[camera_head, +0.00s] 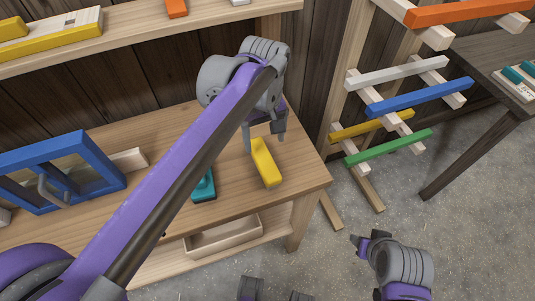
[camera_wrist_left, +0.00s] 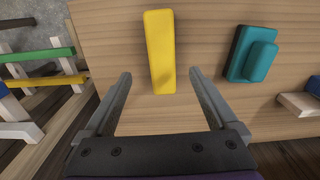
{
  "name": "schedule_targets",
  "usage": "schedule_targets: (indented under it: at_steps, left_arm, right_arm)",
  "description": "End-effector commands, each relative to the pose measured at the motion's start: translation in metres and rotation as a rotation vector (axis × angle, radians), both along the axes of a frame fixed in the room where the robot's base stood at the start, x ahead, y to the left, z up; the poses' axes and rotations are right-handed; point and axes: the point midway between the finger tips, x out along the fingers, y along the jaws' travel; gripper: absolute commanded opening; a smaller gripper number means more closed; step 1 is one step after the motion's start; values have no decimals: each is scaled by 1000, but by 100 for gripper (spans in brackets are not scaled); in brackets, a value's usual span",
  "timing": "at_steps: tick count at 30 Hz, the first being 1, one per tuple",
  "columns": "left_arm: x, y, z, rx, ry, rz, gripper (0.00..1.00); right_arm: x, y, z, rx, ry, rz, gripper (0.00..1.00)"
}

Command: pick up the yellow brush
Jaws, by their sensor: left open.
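The yellow brush (camera_head: 266,164) lies on the wooden workbench (camera_head: 235,196) near its right end. In the left wrist view the brush (camera_wrist_left: 159,48) lies lengthwise, with its near end between the fingers. My left gripper (camera_head: 264,138) is open and empty at the far end of the brush. The fingers (camera_wrist_left: 160,74) stand on either side of it, with a gap on each side. I cannot tell how high the fingertips are above the bench. My right gripper (camera_head: 367,241) is at the lower right, over the floor; its jaw opening is unclear.
A blue frame (camera_head: 62,170) stands at the bench's left. A rack with coloured bars (camera_head: 418,97) stands at the right. A shelf (camera_head: 140,33) runs above.

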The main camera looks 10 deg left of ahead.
Motion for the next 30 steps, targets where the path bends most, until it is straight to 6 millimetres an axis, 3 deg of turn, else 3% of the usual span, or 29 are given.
schedule_targets:
  at_steps: [3, 11, 19, 28, 30]
  left_arm:
    - [0, 0, -21, 0, 0, 0, 92]
    - [0, 1, -43, -1, -1, 0, 92]
    - [1, 3, -81, 0, -1, -1, 92]
    - [0, 3, -88, 0, -1, -1, 92]
    - [0, 3, -87, 0, -1, -1, 84]
  right_arm:
    - [-1, 0, -3, 0, 1, 0, 50]
    - [-1, 0, -4, 0, 2, 0, 50]
    - [-1, 0, -6, 0, 3, 0, 50]
    - [-1, 0, -7, 0, 3, 0, 50]
    - [-1, 0, -7, 0, 3, 0, 50]
